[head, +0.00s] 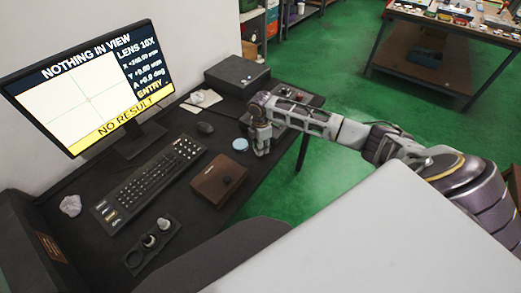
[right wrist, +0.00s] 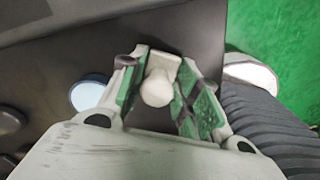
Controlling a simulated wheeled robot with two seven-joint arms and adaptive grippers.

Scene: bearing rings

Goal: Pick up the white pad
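My right gripper (head: 261,150) is over the right end of the dark desk, its fingers pointing down. In the right wrist view, a white block with a round knob, which I take for the white pad (right wrist: 158,88), sits between the two fingers of my right gripper (right wrist: 160,68). Both fingers meet its sides with no clear gap. In the head view the fingers hide it, and I cannot tell whether it touches the desk. My left gripper is not in view.
A light blue disc (head: 240,144) lies left of the gripper and shows in the right wrist view (right wrist: 88,93). A brown box (head: 219,177), keyboard (head: 147,182), mouse (head: 205,127), monitor (head: 88,85), crumpled cloth (head: 71,205) and black box (head: 237,76) stand on the desk.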

